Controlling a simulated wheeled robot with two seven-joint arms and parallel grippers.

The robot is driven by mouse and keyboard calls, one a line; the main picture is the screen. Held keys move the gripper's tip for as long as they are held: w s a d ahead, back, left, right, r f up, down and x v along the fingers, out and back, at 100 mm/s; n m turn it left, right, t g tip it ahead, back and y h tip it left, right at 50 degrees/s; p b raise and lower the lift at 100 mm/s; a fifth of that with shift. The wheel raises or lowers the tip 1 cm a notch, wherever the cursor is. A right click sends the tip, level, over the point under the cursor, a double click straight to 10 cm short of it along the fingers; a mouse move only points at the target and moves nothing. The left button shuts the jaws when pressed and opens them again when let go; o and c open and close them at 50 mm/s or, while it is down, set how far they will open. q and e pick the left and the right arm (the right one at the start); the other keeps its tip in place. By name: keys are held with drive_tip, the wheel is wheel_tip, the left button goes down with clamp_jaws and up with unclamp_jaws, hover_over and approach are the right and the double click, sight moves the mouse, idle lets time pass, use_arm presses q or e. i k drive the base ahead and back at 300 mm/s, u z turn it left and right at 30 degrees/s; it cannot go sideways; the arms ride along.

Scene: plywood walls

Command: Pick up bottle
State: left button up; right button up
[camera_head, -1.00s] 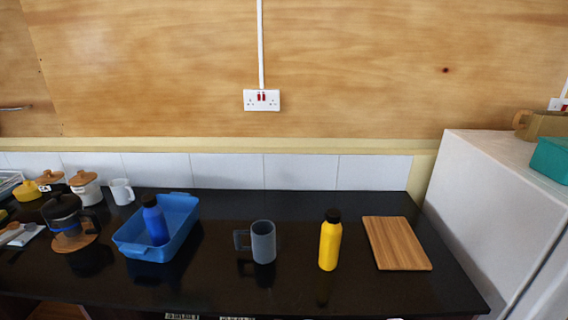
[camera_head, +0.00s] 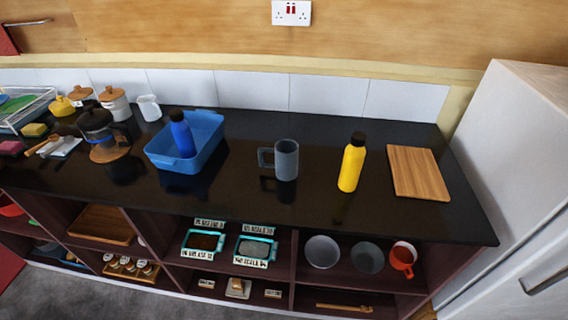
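A yellow bottle (camera_head: 351,166) with a black cap stands upright on the black counter, between a grey mug and a wooden board. A blue bottle (camera_head: 181,135) with a dark cap stands inside a blue tub (camera_head: 213,139) on the left part of the counter. Neither of my grippers shows in the head view.
A grey mug (camera_head: 286,160) stands left of the yellow bottle, and a wooden board (camera_head: 418,172) lies right of it. A French press (camera_head: 97,129), jars and a dish rack (camera_head: 22,107) crowd the left end. A white fridge (camera_head: 515,170) stands at the right. Shelves below hold bowls.

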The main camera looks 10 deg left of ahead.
sight(354, 155)
drive_tip(key=k, duration=0.6)
drive_tip(key=u, duration=0.55)
drive_tip(key=i, duration=1.1)
drive_tip(key=z, duration=0.5)
